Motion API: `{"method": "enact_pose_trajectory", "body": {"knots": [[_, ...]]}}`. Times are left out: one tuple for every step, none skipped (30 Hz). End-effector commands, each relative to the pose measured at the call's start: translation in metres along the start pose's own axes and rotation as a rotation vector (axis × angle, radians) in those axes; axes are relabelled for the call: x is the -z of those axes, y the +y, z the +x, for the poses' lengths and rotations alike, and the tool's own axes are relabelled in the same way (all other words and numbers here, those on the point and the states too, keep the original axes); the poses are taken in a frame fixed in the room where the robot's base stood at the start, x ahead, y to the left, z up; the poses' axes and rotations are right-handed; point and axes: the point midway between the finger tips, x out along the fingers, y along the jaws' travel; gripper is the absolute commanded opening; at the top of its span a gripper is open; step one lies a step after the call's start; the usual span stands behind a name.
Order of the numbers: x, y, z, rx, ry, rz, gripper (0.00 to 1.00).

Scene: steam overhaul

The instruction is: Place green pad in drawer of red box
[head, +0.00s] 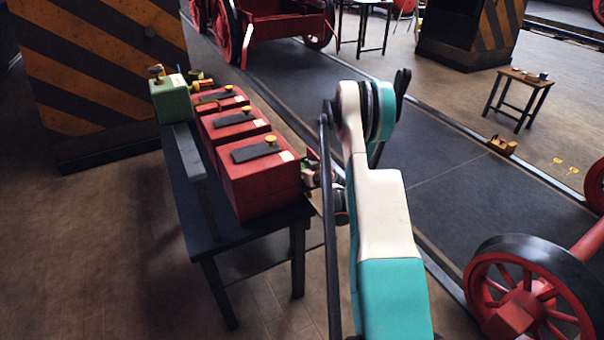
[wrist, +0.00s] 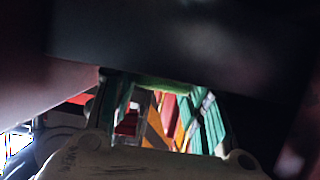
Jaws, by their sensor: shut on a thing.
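Three red boxes stand in a row on a dark table in the head view: a large near one (head: 258,190), a middle one (head: 233,128) and a small far one (head: 217,101). Each has a dark plate and a yellow knob on top. No open drawer shows. My gripper (head: 314,174) is at the right side of the near red box, partly hidden by my arm. In the wrist view, a green strip, apparently the green pad (wrist: 160,84), shows between the teal fingers of my gripper (wrist: 160,98). A large dark surface hides most of it.
The dark table (head: 228,232) is narrow, with a green box (head: 170,98) at its far end. A striped pillar (head: 105,70) stands behind it. Red wheels (head: 525,300) are at the lower right. Floor is clear left of the table.

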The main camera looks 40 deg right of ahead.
Motion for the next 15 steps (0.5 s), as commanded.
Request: {"method": "enact_pose_trajectory", "body": {"knots": [[-0.0071, 0.0, 0.0029, 0.0, 0.0, 0.0, 0.14], [-0.0084, 0.0, 0.0034, 0.0, 0.0, 0.0, 0.14], [-0.0088, 0.0, 0.0036, 0.0, 0.0, 0.0, 0.14], [-0.0084, 0.0, 0.0034, 0.0, 0.0, 0.0, 0.14], [-0.0079, 0.0, 0.0032, 0.0, 0.0, 0.0, 0.14], [-0.0075, 0.0, 0.003, 0.0, 0.0, 0.0, 0.14], [-0.0074, 0.0, 0.0029, 0.0, 0.0, 0.0, 0.14], [-0.0074, 0.0, 0.0029, 0.0, 0.0, 0.0, 0.14], [-0.0074, 0.0, 0.003, 0.0, 0.0, 0.0, 0.14], [-0.0077, 0.0, 0.0031, 0.0, 0.0, 0.0, 0.14], [-0.0083, 0.0, 0.0034, 0.0, 0.0, 0.0, 0.14], [-0.0094, 0.0, 0.0039, 0.0, 0.0, 0.0, 0.14], [-0.0102, 0.0, 0.0042, 0.0, 0.0, 0.0, 0.14], [-0.0101, 0.0, 0.0042, 0.0, 0.0, 0.0, 0.46], [-0.0099, 0.0, 0.0041, 0.0, 0.0, 0.0, 0.5]]}}
